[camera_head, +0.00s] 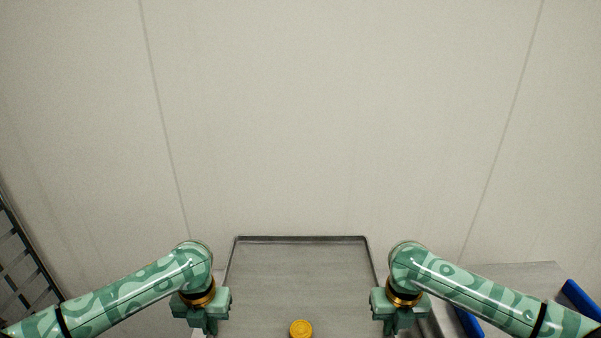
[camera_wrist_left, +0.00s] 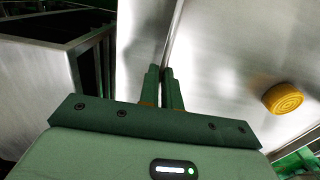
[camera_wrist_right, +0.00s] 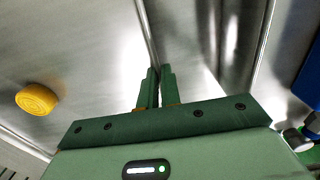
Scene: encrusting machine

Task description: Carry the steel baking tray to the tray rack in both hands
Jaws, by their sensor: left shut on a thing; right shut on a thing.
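The steel baking tray (camera_head: 300,262) is a flat grey sheet with a low rim at the bottom middle of the head view, with a round yellow piece (camera_head: 301,328) lying on it. My left gripper (camera_head: 209,328) is shut on the tray's left rim; the left wrist view shows its fingers (camera_wrist_left: 165,88) on either side of that rim. My right gripper (camera_head: 394,328) is shut on the right rim, and its fingers (camera_wrist_right: 158,88) pinch it in the right wrist view. A dark slatted frame (camera_head: 22,255) at the left edge may be the tray rack; only part of it shows.
A steel surface (camera_head: 510,275) with blue bars (camera_head: 580,298) stands at the right. A steel-sided unit with a dark opening (camera_wrist_left: 45,85) is left of the tray in the left wrist view.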

